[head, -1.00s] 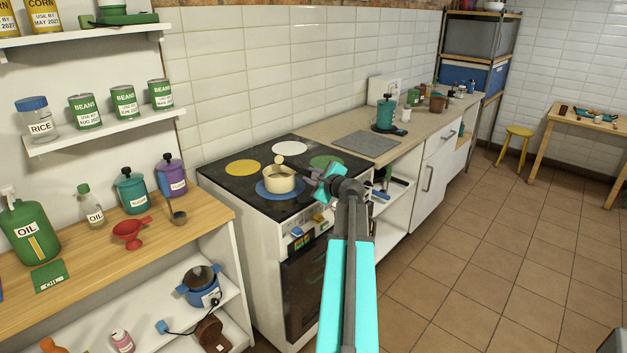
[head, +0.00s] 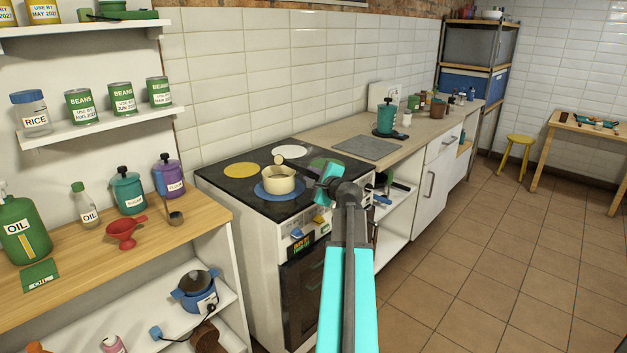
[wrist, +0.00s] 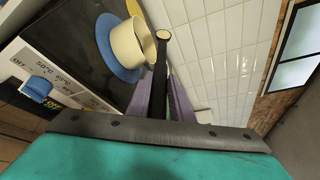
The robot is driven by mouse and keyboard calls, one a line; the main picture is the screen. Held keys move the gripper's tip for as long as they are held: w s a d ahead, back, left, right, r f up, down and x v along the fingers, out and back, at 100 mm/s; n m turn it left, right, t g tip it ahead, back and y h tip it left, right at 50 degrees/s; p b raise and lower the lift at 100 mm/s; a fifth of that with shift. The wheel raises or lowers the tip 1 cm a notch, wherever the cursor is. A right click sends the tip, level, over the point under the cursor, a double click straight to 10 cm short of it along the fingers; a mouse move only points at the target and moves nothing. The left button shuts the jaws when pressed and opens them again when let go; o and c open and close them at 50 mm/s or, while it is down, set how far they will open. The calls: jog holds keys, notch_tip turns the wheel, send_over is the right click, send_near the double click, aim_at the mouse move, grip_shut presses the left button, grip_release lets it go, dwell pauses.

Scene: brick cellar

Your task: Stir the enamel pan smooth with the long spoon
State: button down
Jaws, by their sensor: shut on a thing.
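The cream enamel pan (head: 279,181) stands on the blue hob disc (head: 264,191) at the front of the stove; it also shows in the wrist view (wrist: 127,45). My gripper (wrist: 160,95) is shut on the dark handle of the long spoon (wrist: 161,75), which points away from me between the purple fingers. The spoon's pale round end (wrist: 163,36) shows just right of the pan rim there. In the head view that end appears at the pan's far rim; I cannot tell whether it is inside or above. The pan's contents are hidden. My gripper is right of the pan.
The black stove top (head: 222,183) has yellow, white and green discs around the pan. Stove knobs (head: 320,219) are at the front. A counter with a grey board (head: 366,147) and teal canister (head: 386,116) lies right. A wooden shelf (head: 200,214) with containers is left.

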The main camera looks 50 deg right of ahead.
jog(key=shift+a+f+n+t+h+b, duration=0.25)
jog(key=shift+n+b, duration=0.55)
jog(key=shift+b, duration=1.75)
jog(key=shift+d+f+n+t+h+b, duration=0.25)
jog(key=shift+n+b, duration=0.55)
jog(key=shift+b, duration=1.75)
jog(key=n+b, duration=0.2)
jog(key=b, duration=0.6)
jog(key=shift+r+n+t+h+b, duration=0.1)
jog(key=shift+n+t+h+b, duration=0.2)
jog(key=shift+t+h+b, duration=0.1)
jog(key=n+t+b, duration=0.1)
jog(key=n+b, duration=0.1)
jog(key=b, duration=0.6)
jog(key=n+b, duration=0.2)
jog(key=b, duration=0.6)
jog(key=shift+f+n+t, duration=0.2)
jog(key=shift+n+t, duration=0.2)
jog(key=shift+n+b, duration=0.4)
jog(key=shift+b, duration=0.75)
jog(key=shift+r, duration=0.15)
